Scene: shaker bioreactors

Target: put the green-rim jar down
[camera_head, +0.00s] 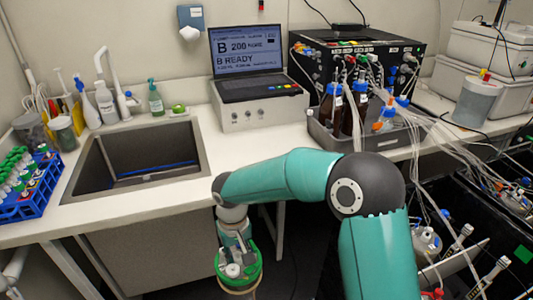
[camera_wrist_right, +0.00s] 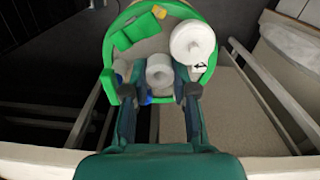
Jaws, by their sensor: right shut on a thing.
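The green-rim jar (camera_head: 238,271) hangs in front of the counter, below its top, at the lower middle of the head view. In the right wrist view the jar's green rim (camera_wrist_right: 108,75) rings a lid with white caps, a green block and a small yellow piece. My right gripper (camera_wrist_right: 158,82) is shut on a pale knob or neck in the lid, and the jar hangs from it. In the head view the right gripper (camera_head: 234,238) is partly hidden by its own wrist.
The white counter (camera_head: 235,150) has clear room right of the sink (camera_head: 135,160) and before the laptop (camera_head: 247,60). A blue rack (camera_head: 25,205) of tubes stands at the left. A grey tray (camera_head: 335,143) with bottles and tubing stands at the right.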

